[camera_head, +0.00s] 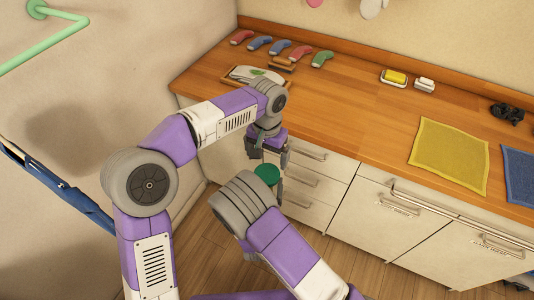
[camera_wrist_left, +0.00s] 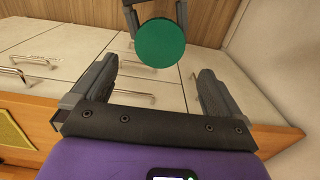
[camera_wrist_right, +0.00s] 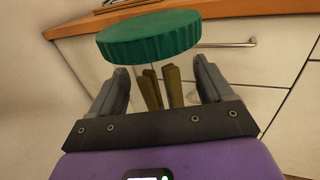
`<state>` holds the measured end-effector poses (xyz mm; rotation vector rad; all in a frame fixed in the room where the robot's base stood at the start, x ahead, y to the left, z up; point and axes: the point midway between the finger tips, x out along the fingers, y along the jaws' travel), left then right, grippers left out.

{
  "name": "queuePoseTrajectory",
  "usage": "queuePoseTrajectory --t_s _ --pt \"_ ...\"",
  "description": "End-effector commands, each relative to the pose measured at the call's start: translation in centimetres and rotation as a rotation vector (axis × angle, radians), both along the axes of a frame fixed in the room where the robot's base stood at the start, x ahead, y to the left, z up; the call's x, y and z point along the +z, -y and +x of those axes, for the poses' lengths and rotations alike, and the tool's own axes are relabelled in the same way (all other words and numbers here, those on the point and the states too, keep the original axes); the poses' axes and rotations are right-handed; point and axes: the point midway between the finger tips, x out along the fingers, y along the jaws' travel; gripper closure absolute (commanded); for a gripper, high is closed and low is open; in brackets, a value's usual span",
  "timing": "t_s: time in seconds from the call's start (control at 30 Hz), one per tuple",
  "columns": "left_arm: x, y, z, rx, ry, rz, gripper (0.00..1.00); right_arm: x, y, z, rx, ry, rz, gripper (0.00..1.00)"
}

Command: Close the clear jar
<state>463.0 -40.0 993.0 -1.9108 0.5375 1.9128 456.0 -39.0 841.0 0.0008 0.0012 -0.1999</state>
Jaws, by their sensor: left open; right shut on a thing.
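The clear jar (camera_wrist_right: 150,88) stands between the fingers of my right gripper (camera_wrist_right: 163,85), which is shut on it; brown-yellow sticks show through it. A round green lid (camera_wrist_right: 150,36) is over the jar's top; I cannot tell how tightly it sits. The lid also shows in the head view (camera_head: 267,173) and the left wrist view (camera_wrist_left: 164,43). My left gripper (camera_head: 273,150) is open and empty, near and above the lid. In the left wrist view the lid is beyond its fingertips, apart from them. My right wrist hides most of the jar in the head view.
The wooden counter (camera_head: 340,107) runs behind the grippers, with white drawers (camera_head: 318,186) below. On it are a tray (camera_head: 258,76), several coloured handled items, a yellow sponge (camera_head: 396,77), a yellow cloth (camera_head: 449,156) and a blue cloth (camera_head: 519,172). A wall bounds the left.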

Motion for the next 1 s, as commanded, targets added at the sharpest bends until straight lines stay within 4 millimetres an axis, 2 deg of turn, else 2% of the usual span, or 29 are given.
queuePoseTrajectory --t_s 0.17,0.4,0.6,1.0 --pt "-1.2 0.0 0.0 -0.002 -0.003 0.003 0.0 0.0 0.0 0.0 0.0 0.001 0.0 1.0" --pt "-4.9 -0.1 -0.1 -0.002 -0.005 0.002 0.0 0.0 0.0 0.0 0.0 0.001 0.0 1.0" --pt "-7.3 0.0 0.0 -0.001 -0.002 0.0 0.0 0.0 0.0 0.0 0.0 0.001 0.0 1.0" --pt "-8.0 0.0 0.0 -0.001 0.001 -0.001 0.0 0.0 0.0 0.0 0.0 0.001 0.0 1.0"
